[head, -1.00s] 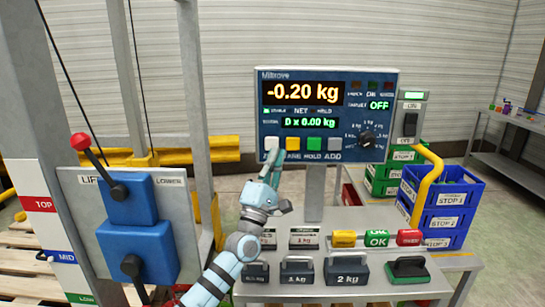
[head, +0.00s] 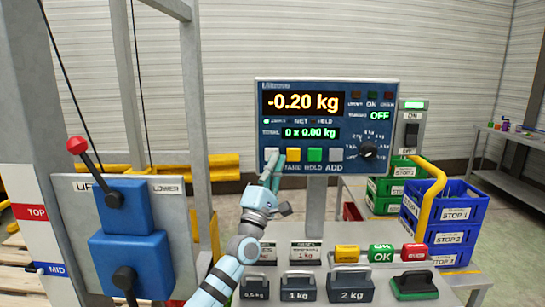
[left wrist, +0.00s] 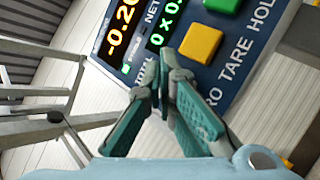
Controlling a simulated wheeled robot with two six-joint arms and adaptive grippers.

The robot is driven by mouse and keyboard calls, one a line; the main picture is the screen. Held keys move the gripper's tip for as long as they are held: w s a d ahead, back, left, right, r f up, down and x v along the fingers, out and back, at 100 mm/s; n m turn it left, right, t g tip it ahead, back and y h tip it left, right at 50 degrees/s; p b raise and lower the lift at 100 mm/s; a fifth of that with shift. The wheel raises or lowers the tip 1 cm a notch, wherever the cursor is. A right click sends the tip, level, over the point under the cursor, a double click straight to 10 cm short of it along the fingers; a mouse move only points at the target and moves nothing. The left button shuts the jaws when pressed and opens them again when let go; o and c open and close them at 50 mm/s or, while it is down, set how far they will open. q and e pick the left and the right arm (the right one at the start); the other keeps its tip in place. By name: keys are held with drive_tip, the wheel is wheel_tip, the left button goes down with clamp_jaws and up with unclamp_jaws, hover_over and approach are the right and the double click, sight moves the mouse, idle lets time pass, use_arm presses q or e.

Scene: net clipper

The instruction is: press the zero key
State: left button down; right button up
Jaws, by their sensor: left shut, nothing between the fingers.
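The scale panel (head: 350,120) shows -0.20 kg. The zero key is the white key (head: 271,154) at the left end of its key row, beside the yellow tare key (head: 293,155). My right gripper is not in view.
The green hold key (head: 315,155) and grey add key (head: 336,155) are farther right. Weights, including the 2 kg one (head: 350,286), stand on the bench below. A lift lever box (head: 125,208) is at left. Blue crates (head: 452,214) are at right.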

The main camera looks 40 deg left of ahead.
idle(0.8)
use_arm(q)
drive_tip(key=shift+w+a+b, duration=0.25)
drive_tip(key=shift+w+b, duration=0.1)
drive_tip(key=shift+b, duration=0.25)
drive_tip(key=shift+w+a+b, duration=0.2)
drive_tip(key=shift+w+b, duration=0.1)
drive_tip(key=shift+b, duration=0.45)
idle(0.6)
drive_tip(key=s+d+p, duration=0.1)
drive_tip(key=p, duration=0.1)
drive_tip(key=shift+s+p, duration=0.2)
drive_tip(key=shift+p, duration=0.2)
idle(0.3)
